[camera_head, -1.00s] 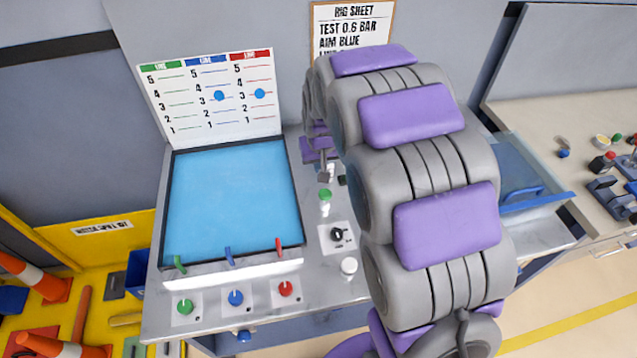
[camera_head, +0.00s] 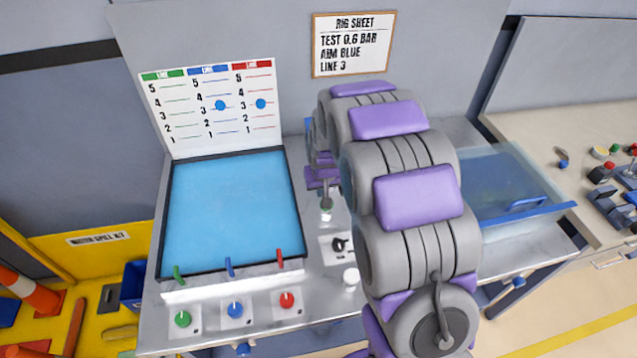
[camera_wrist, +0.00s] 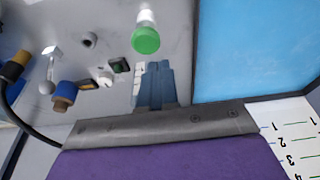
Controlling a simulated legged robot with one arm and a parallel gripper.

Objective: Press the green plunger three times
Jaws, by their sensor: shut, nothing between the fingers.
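The green plunger (camera_head: 326,211) stands on the metal bench right of the blue basin, mostly covered by my gripper in the head view. In the wrist view the round green cap (camera_wrist: 146,40) on its white stem is in plain sight, just beyond the fingertips. My gripper (camera_head: 325,196) points down close above or at the plunger; I cannot tell whether it touches. In the wrist view its blue-grey fingers (camera_wrist: 154,70) are together, with nothing between them.
The blue basin (camera_head: 232,210) lies to the left, with green, blue and red knobs in front. A black knob (camera_head: 340,245) and white knob (camera_head: 351,277) sit nearer. A clear box (camera_head: 510,185) is right.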

